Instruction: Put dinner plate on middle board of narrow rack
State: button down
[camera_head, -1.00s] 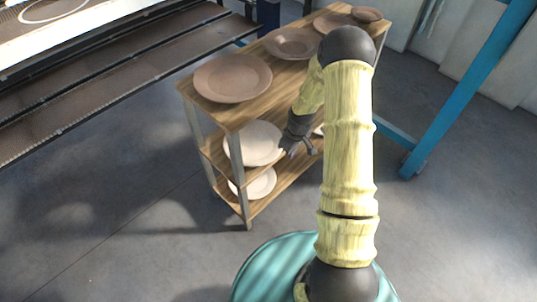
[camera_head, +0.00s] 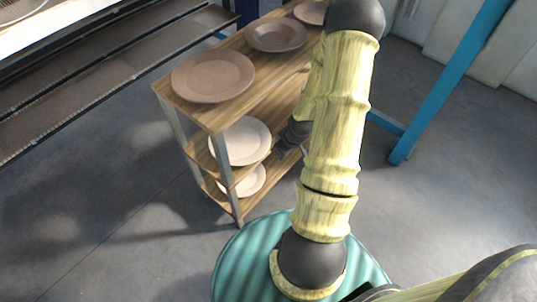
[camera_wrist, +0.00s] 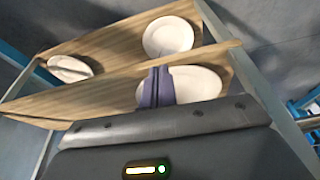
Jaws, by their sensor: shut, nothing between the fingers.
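The narrow rack has a wooden top (camera_head: 225,112), a middle board and a bottom board on metal legs. A large pale plate (camera_head: 240,141), which looks like the dinner plate, lies flat on the middle board near its left end. It also appears in the wrist view (camera_wrist: 200,84), partly hidden behind my fingers. My gripper (camera_head: 284,150) is at the rack's front, just right of this plate and apart from it in the head view. In the wrist view my gripper (camera_wrist: 156,87) is shut and empty, its fingers overlapping the plate's left part.
A smaller pale plate (camera_head: 246,180) lies on the bottom board. Brown plates (camera_head: 213,75) and bowls (camera_head: 276,35) stand on the rack's top. A blue frame post (camera_head: 440,85) rises at right. A dark slatted conveyor (camera_head: 100,85) is at upper left. Floor left of the rack is clear.

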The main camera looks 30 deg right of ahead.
jog(key=w+a+f+b, duration=0.1)
jog(key=w+f+b, duration=0.1)
jog(key=w+f, duration=0.4)
jog(key=x, duration=0.3)
jog(key=shift+a+f+b, duration=0.25)
jog(key=shift+f+b, duration=0.05)
jog(key=shift+b, duration=0.1)
